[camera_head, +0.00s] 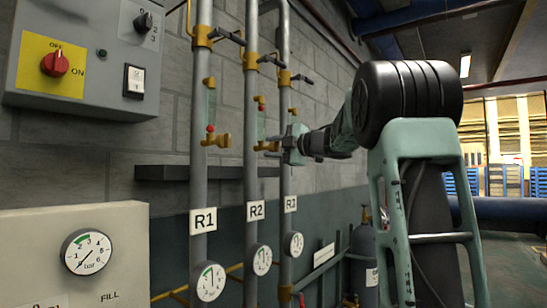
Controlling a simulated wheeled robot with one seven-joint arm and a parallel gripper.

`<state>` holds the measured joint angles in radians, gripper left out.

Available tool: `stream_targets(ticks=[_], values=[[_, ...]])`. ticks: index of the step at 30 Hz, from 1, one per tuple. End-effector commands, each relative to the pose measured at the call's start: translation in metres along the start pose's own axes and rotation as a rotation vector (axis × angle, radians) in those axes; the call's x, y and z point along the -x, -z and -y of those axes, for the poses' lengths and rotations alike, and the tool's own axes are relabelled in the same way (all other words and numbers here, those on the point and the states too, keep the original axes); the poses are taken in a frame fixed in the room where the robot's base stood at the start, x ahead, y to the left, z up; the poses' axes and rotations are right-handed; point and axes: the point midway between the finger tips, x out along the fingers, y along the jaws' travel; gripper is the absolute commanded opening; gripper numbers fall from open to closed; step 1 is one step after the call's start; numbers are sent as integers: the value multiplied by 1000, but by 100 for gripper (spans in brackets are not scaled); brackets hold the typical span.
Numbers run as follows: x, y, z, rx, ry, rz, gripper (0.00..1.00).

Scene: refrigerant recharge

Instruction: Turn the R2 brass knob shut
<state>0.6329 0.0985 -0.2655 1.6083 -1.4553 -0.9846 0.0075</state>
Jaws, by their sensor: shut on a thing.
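The R2 pipe (251,120) is the middle of three grey vertical pipes, marked by the R2 label (256,211). Its lower brass fitting with the R2 brass knob (264,146) juts right from the pipe. My gripper (276,147) reaches in from the right, its pale green body in front of the R3 pipe (286,185). Its dark fingers are shut on the R2 brass knob at the knob's right end. The fingers partly hide the knob, so its turn angle cannot be read.
The R1 pipe (198,165) with its own brass knob (222,140) stands left. Dark lever handles (230,37) sit higher up. A dark shelf (165,172) runs behind the pipes. Round gauges (210,281) hang low. A control box (85,60) and a FILL panel (75,250) are at left.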

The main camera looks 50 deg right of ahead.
Motion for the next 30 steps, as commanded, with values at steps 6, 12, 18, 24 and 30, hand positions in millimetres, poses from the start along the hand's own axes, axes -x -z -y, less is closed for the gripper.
stream_targets(ticks=[6,12,18,24,30], values=[[0,0,4,113,2,-1,10],[0,0,3,165,3,-1,10],[0,0,2,183,3,-1,10],[0,0,2,184,3,-1,10],[0,0,2,183,3,-1,53]])
